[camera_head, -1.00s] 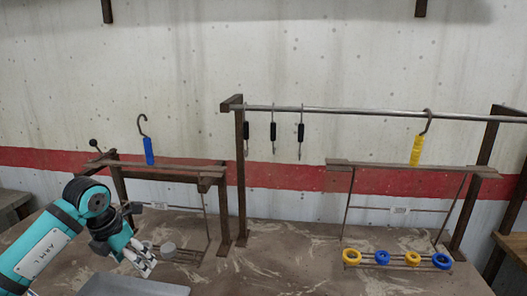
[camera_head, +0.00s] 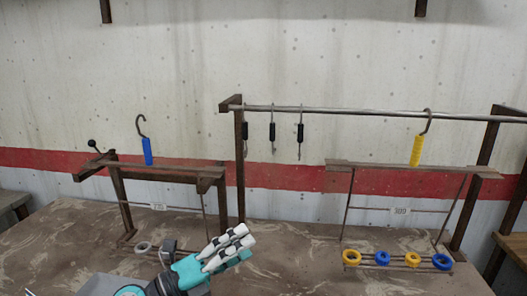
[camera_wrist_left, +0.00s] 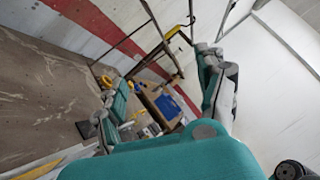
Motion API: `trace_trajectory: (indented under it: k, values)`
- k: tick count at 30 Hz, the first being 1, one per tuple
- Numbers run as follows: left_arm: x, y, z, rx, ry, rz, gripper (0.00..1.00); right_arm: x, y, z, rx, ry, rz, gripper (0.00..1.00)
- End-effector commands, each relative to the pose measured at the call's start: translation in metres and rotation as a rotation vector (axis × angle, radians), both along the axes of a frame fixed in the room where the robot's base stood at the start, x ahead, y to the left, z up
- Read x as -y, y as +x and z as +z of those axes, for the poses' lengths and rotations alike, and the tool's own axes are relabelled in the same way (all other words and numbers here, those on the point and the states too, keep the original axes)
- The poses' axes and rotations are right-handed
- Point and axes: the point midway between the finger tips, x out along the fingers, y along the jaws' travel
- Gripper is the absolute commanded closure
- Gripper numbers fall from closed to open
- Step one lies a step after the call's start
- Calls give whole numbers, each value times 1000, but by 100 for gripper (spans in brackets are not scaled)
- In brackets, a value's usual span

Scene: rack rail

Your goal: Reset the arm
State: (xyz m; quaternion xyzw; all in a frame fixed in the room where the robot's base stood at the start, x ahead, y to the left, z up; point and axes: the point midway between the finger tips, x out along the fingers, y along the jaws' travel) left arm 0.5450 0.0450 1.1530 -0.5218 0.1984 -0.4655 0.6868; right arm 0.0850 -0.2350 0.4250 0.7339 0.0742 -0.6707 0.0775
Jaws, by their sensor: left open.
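My left gripper (camera_head: 232,246) is low in the middle of the head view, its white-and-black fingers pointing up and to the right over the tabletop, apart from the racks. In the left wrist view the left gripper (camera_wrist_left: 165,85) has its two teal fingers spread wide, with nothing between them in contact. The rest of the left arm is mostly cut off by the bottom edge. My right gripper does not show.
A left rack (camera_head: 165,172) bears a hook with a blue handle (camera_head: 147,151). Blue and yellow rings (camera_head: 382,258) sit at right.

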Motion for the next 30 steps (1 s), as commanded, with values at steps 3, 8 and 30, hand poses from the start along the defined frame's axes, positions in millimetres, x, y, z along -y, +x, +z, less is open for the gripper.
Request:
trace_trajectory:
  k: [3,8,30]
  values:
    - [-32,2,12,-157,-358,175,27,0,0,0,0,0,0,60]
    - [-101,5,-22,-451,-753,474,27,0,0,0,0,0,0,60]
    - [-167,-246,-297,-1860,-1098,1511,27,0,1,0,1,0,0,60]
